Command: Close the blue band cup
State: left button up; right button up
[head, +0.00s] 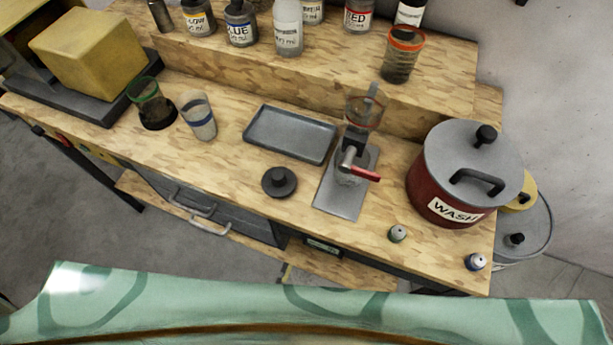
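The blue band cup (199,118) stands upright on the wooden bench, left of centre. It is clear, with a blue band near the rim and pale contents or a pale label lower down. I see no lid on it. A dark round lid with a knob (279,182) lies on the bench to its right, near the front edge. Neither of my grippers is in the head view.
A green-banded cup (146,91) stands left of the blue band cup. A grey tray (290,134), a red-handled press (352,160) and a red WASH pot (440,190) stand to the right. Bottles line the raised shelf. Two small capped items (397,233) sit front right.

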aim_at(194, 106)
jog(key=z, duration=1.65)
jog(key=k+j, duration=0.15)
jog(key=k, duration=0.3)
jog(key=k+j, duration=0.15)
jog(key=k, duration=0.35)
